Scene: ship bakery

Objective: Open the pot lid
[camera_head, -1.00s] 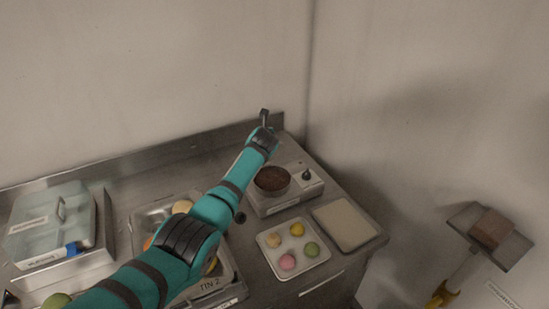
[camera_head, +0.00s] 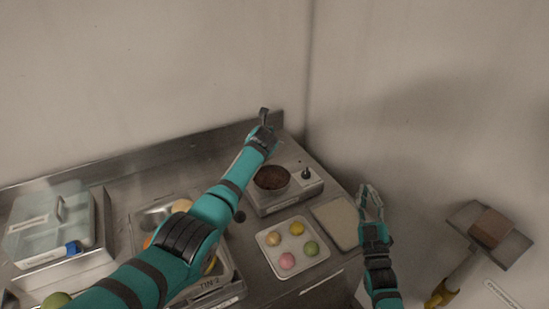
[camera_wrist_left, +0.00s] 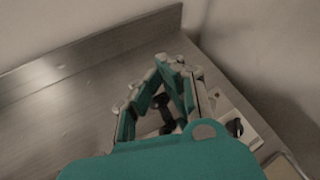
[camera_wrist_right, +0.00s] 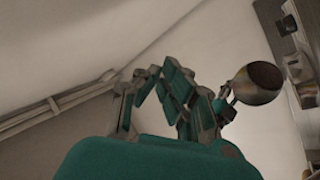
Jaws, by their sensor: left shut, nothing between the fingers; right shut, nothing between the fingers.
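My right gripper (camera_head: 370,188) is shut and empty, to the right of the pot, near the pale tray. No separate lid is clearly visible.
A tray of colored macarons (camera_head: 269,257) and a pale tray (camera_head: 335,219) lie in front of the hot plate. A tin (camera_head: 230,288) is partly hidden by my left arm. A clear-lidded box (camera_head: 38,241) stands left. Walls close off the back and right.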

